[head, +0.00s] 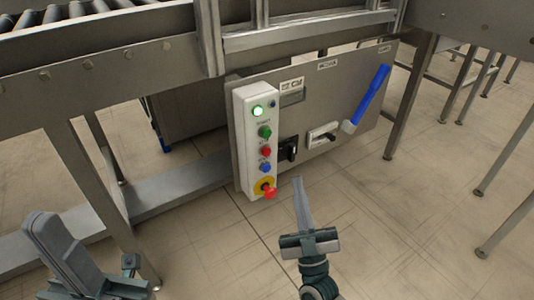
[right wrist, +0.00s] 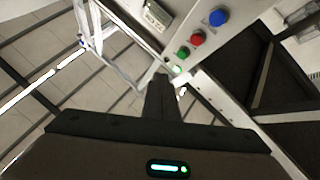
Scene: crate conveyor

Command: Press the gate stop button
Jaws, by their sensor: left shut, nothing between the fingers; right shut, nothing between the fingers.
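A white control box (head: 243,125) carries a column of controls: a lit green lamp (head: 258,111), a green button (head: 264,132), a red button (head: 266,152), a blue button (head: 264,167) and a red mushroom button (head: 270,192) on a yellow ring. Their labels are too small to read. The right wrist view also shows the red button (right wrist: 197,38), green button (right wrist: 183,53) and blue button (right wrist: 218,17). My right gripper (head: 298,182) is shut and empty, pointing up just right of the mushroom button, apart from the red button. My left gripper (head: 42,222) is shut and empty at lower left.
The box is mounted on a grey metal panel (head: 350,90) under the conveyor (head: 90,60). The panel also bears a black switch (head: 288,149), a white switch (head: 322,135) and a blue-handled lever (head: 371,94). Conveyor legs (head: 411,95) stand right. Tiled floor in front is clear.

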